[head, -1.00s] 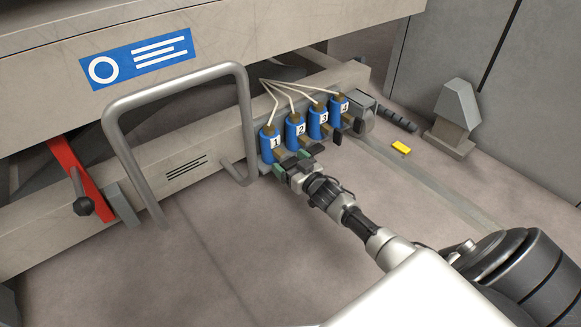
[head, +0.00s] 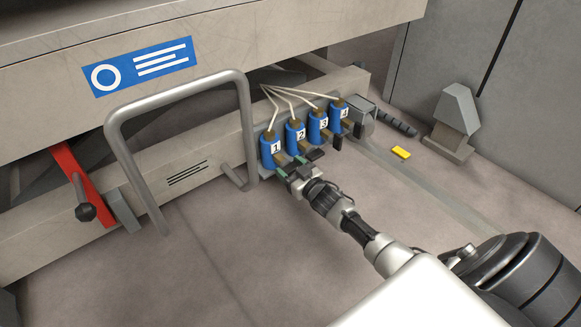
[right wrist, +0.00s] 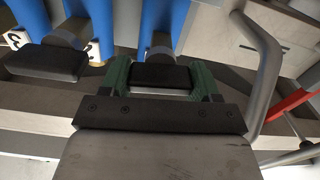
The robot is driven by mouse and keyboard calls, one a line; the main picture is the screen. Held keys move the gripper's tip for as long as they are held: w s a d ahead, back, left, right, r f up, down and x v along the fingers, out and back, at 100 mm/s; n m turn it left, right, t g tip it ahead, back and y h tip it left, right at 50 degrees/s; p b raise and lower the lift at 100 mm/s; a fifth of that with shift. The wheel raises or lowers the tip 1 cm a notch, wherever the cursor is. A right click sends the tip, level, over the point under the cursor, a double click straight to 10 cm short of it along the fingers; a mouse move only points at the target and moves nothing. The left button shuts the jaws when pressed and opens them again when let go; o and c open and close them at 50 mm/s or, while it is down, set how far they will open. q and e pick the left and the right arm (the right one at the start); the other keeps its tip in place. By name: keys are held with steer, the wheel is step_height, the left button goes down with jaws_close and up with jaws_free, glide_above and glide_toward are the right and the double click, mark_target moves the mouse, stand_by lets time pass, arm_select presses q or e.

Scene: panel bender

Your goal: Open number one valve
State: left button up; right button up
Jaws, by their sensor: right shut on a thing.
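The number one valve (head: 268,153) is the leftmost blue cylinder in a row, with a white "1" label and a brown top. Its black handle (right wrist: 160,76) sits between the green-lined fingers of my right gripper (right wrist: 160,80) in the right wrist view. In the head view my right gripper (head: 291,167) is at the front of this valve, shut on the handle; the arm partly hides the handle there. The valve body (right wrist: 182,25) shows behind the handle in the wrist view. My left gripper is not in view.
The number two valve (head: 294,136), number three valve (head: 317,128) and number four valve (head: 339,117) stand close to the right. A grey tubular rail (head: 112,165) is at the left, and a red lever (head: 82,185) beyond it. A yellow block (head: 401,152) lies on the floor.

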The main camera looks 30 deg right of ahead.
steer(key=n+p, duration=0.1)
steer(key=n, duration=0.2)
steer(key=n+p, duration=0.1)
steer(key=n, duration=0.4)
steer(key=shift+a, duration=0.1)
steer(key=n, duration=0.4)
steer(key=shift+f, duration=0.2)
steer(key=n+b, duration=0.1)
steer(key=n, duration=0.3)
steer(key=shift+s, duration=0.1)
steer(key=shift+n, duration=0.5)
steer(key=o, duration=0.9)
